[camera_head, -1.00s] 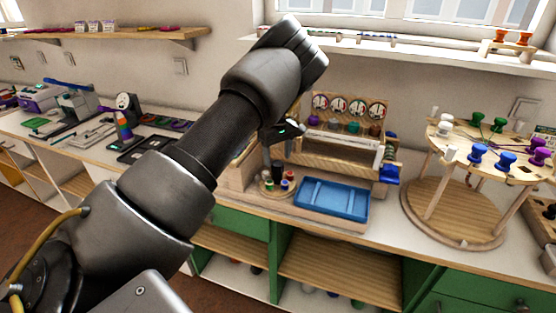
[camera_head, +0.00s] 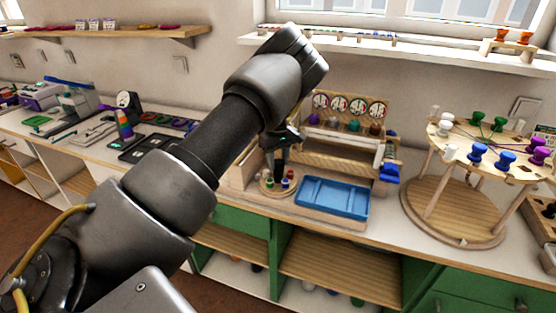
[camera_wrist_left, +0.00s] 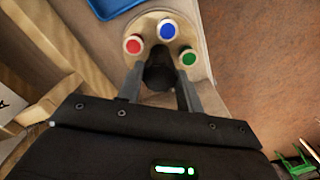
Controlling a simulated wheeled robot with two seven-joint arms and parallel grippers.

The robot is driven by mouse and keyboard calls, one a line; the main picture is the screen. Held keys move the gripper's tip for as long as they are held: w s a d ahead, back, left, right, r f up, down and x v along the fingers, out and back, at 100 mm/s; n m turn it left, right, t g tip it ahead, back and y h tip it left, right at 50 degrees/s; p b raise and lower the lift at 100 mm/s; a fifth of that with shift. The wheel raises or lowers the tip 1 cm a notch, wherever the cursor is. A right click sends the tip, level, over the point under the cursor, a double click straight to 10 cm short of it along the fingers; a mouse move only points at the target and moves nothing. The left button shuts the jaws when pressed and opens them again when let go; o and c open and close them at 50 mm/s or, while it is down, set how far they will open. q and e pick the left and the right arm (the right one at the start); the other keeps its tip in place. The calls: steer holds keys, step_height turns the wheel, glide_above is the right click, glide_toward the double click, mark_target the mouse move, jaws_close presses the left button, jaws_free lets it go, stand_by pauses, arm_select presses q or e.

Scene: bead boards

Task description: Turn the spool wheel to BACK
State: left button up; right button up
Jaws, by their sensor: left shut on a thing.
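The spool wheel is a small round wooden disc (camera_head: 266,190) on the bench, left of the blue tray. In the left wrist view the disc (camera_wrist_left: 118,25) carries a red spool (camera_wrist_left: 133,44), a blue spool (camera_wrist_left: 166,29) and a green spool (camera_wrist_left: 188,57). My left gripper (camera_wrist_left: 159,88) reaches over the disc, its fingers on either side of a dark round piece (camera_wrist_left: 158,70) at the disc's near side, and is shut on it. In the head view the left gripper (camera_head: 280,172) is partly hidden by my arm. No BACK mark is readable. My right gripper is out of view.
The blue tray (camera_head: 333,197) lies right of the disc. A wooden rack with several dials (camera_head: 349,104) stands behind. A tall carousel (camera_head: 455,210) with several coloured spools stands at the right. The bench's front edge is close to the disc.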

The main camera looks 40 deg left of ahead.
arm_select(q)
steer(key=shift+n, duration=0.4)
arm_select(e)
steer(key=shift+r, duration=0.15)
arm_select(q)
steer(key=shift+n+p, duration=0.4)
steer(key=shift+n, duration=0.1)
steer(key=shift+r+n, duration=0.1)
steer(key=shift+n, duration=0.8)
steer(key=n+p, duration=0.1)
steer(key=n, duration=0.2)
steer(key=shift+n, duration=0.3)
steer(key=shift+n+p, duration=0.45)
steer(key=shift+n, duration=0.45)
steer(key=n, duration=0.3)
steer(key=shift+n+p, duration=0.4)
steer(key=shift+n, duration=0.7)
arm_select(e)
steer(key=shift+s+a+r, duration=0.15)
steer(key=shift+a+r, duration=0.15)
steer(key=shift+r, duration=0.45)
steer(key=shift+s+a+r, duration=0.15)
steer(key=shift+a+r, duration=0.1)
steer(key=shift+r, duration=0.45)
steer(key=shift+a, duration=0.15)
